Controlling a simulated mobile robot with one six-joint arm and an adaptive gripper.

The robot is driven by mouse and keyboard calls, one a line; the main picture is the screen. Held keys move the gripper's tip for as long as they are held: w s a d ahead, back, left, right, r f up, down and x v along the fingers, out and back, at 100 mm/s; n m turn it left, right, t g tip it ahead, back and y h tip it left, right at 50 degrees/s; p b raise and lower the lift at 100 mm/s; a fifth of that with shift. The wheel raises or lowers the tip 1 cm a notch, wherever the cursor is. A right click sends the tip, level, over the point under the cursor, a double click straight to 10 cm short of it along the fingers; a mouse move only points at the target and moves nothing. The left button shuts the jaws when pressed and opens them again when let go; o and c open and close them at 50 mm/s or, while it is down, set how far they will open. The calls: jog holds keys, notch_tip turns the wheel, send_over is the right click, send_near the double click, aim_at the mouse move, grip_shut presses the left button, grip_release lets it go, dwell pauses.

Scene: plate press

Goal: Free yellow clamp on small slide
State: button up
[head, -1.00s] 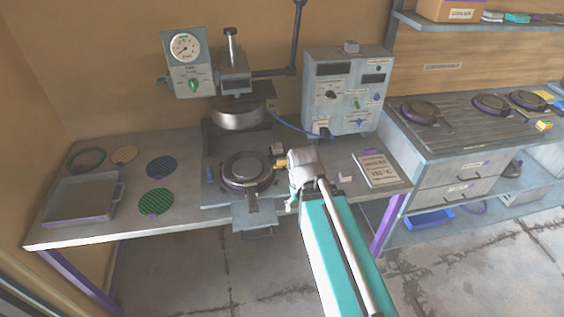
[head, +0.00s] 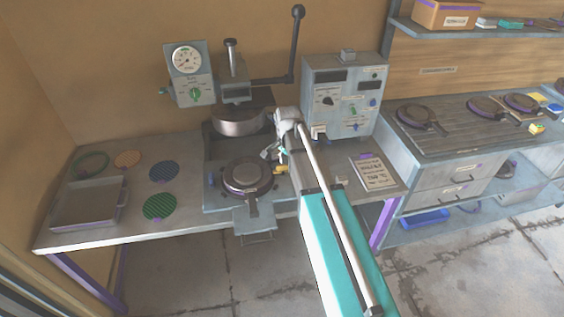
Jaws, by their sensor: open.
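The yellow clamp (head: 281,169) is small and sits at the right edge of the press's slide, beside the round dark mould (head: 247,177). The slide (head: 253,217) juts out at the front of the bench, under the press. My gripper (head: 268,154) is open, just above and to the left of the yellow clamp, behind the mould's right side. My wrist hides part of the area behind the clamp. I cannot tell whether the fingers touch the clamp, or whether it is fastened.
The press head (head: 240,120) hangs close behind my gripper, with its long lever (head: 296,45) raised. A control box (head: 343,95) stands to the right. A tray (head: 88,203) and several round mesh discs lie left. A notice sheet (head: 372,171) lies right.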

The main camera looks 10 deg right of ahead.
aim_at(283, 165)
jog(key=w+r+m+p, duration=0.2)
jog(key=w+m, duration=0.4)
jog(key=w, duration=0.3)
jog(key=shift+w+r, duration=0.15)
jog(key=shift+r, duration=0.45)
jog(key=shift+f, duration=0.15)
notch_tip(283, 165, down, 14)
jog(key=b, duration=1.3)
jog(key=shift+r, duration=0.25)
jog(key=shift+c, duration=0.2)
grip_shut()
